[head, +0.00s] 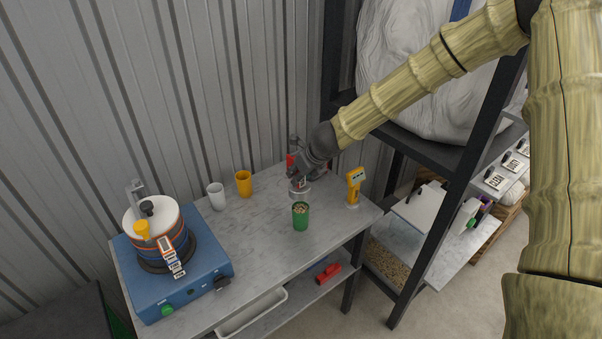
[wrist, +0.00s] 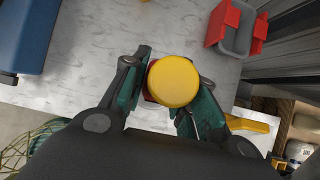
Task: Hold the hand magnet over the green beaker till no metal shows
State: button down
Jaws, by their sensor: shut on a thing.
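The green beaker (head: 300,218) stands upright near the table's front edge in the head view. Pale bits fill it near the rim; they are too small to tell metal among them. My gripper (head: 301,176) is just behind the beaker and shut on the hand magnet (head: 300,187). In the wrist view the magnet's round yellow top (wrist: 174,82) sits between my fingers (wrist: 166,100), with a little red showing below it. The magnet looks behind the beaker, not clearly over it. The gap under it is hard to judge. The beaker does not show in the wrist view.
A yellow handheld device (head: 354,186) stands right of the beaker. White (head: 216,196) and orange (head: 243,184) cups stand to the left, past free tabletop. A blue machine (head: 172,275) fills the left end. A red holder with a grey bin (wrist: 237,30) is near the wall.

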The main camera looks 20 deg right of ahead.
aim_at(303, 182)
jog(key=shift+w+d+f+b, duration=0.1)
jog(key=shift+w+f+b, duration=0.2)
jog(key=shift+f, duration=0.25)
jog(key=shift+s+b, duration=0.5)
jog(key=shift+s, duration=0.45)
jog(key=shift+f, duration=0.2)
jog(key=shift+b+x, duration=0.5)
jog(key=shift+x, duration=0.55)
jog(key=shift+w+d+f, duration=0.1)
jog(key=shift+w+d, duration=0.05)
jog(key=shift+d, duration=0.05)
jog(key=shift+s+b, duration=0.35)
jog(key=shift+b, duration=0.1)
jog(key=shift+w+f, duration=0.2)
jog(key=shift+f, duration=0.25)
jog(key=shift+r, duration=0.1)
jog(key=shift+s, duration=0.1)
